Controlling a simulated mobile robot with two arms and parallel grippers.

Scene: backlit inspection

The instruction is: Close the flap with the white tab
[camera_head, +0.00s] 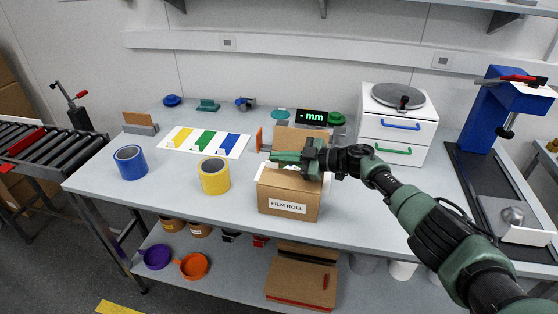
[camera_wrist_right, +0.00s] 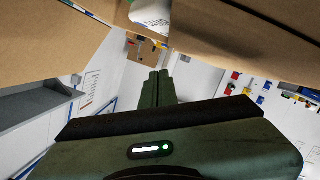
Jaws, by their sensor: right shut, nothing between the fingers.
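A cardboard box (camera_head: 288,205) labelled FILM ROLL stands on the bench. A tan flap (camera_head: 300,137) stands up at its back, and an orange tab (camera_head: 259,139) shows at its left. A small white edge (camera_head: 262,171) shows at the box's left top; I cannot tell if it is the white tab. My right gripper (camera_head: 284,157) is shut and empty, over the box top, its arm coming from the right and hiding part of the opening. In the right wrist view, the shut fingers (camera_wrist_right: 160,82) lie below cardboard panels (camera_wrist_right: 240,35). A white printed piece (camera_wrist_right: 151,12) shows between them. My left gripper is out of view.
A yellow tape roll (camera_head: 214,176) and a blue roll (camera_head: 130,162) stand left of the box. A white drawer unit (camera_head: 396,130) with a round plate is behind right, near a blue press (camera_head: 487,110).

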